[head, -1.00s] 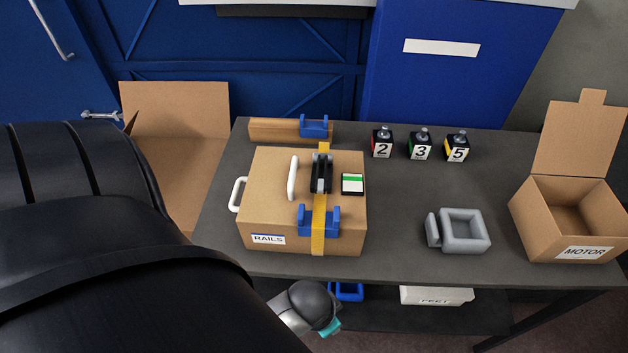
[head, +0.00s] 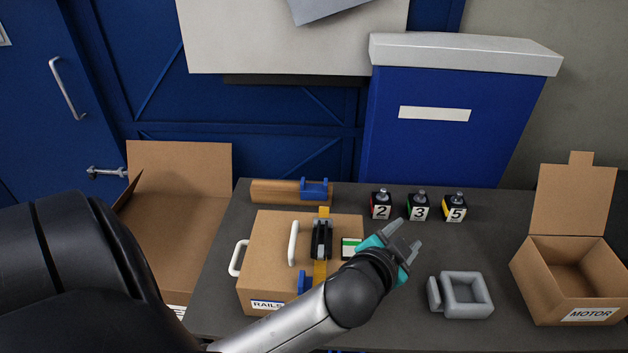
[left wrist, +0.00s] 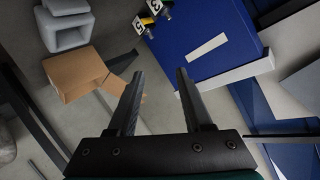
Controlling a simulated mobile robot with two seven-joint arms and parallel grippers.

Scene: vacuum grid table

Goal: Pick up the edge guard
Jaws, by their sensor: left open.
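Two blue edge-guard-like pieces show in the head view. One blue guard (head: 315,188) sits on a wooden bar at the back of the table. Another blue guard (head: 302,283) is at the front of the cardboard box labelled RAILS (head: 267,240), by a yellow strap (head: 320,270), and is mostly hidden behind my left forearm. My left gripper (head: 404,237) is open and empty above the table, right of the RAILS box and apart from both guards. Its two spread fingers also show in the left wrist view (left wrist: 160,76), with nothing between them. My right gripper is not in view.
Three numbered blocks (head: 419,206) stand at the back. A grey frame-shaped part (head: 463,312) and an open MOTOR box (head: 590,290) are at the right. A wooden bar (head: 270,192) lies behind the RAILS box. A blue bin (head: 430,140) stands behind the table.

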